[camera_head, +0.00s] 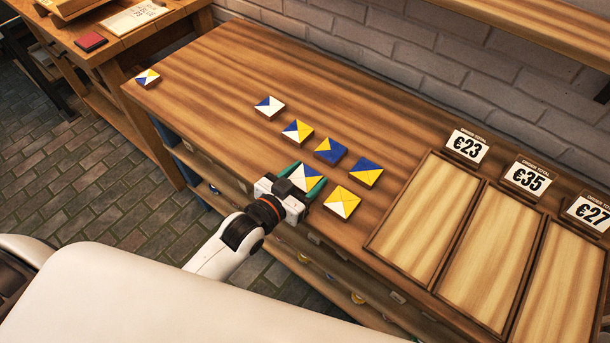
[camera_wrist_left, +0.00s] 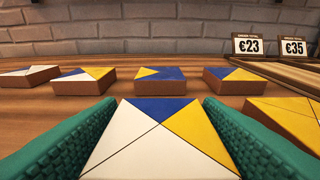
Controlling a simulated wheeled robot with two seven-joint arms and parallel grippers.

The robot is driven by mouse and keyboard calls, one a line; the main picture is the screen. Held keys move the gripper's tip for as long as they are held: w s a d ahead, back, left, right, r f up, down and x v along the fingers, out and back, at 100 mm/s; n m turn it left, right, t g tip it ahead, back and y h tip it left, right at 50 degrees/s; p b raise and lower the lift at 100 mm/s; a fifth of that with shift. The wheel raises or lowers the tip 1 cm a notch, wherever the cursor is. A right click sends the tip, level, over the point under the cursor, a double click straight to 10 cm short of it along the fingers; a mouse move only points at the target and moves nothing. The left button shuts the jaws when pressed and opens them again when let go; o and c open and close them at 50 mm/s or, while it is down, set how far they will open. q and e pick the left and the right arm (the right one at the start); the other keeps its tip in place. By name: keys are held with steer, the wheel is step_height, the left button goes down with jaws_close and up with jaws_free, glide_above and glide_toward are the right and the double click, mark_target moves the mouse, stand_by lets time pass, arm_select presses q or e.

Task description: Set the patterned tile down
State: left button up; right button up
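A patterned tile (camera_head: 305,177) in white, blue and yellow triangles is between the fingers of my left gripper (camera_head: 303,184), near the front edge of the table. In the left wrist view the same tile (camera_wrist_left: 160,135) fills the space between the two green fingers, which lie along its left and right sides with no clear gap. My left gripper looks shut on it. I cannot tell whether the tile's underside touches the table. My right gripper is not in view.
Several similar tiles lie on the wooden table (camera_head: 225,75) behind the held one, including a blue and yellow tile (camera_head: 366,172). A yellow and white tile (camera_head: 342,201) lies close on the right. Framed wooden trays (camera_head: 424,217) with price cards stand farther right. The left tabletop is mostly clear.

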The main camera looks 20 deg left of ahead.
arm_select(q)
steer(key=shift+o, duration=1.1)
steer(key=shift+r, duration=0.2)
steer(key=v, duration=1.2)
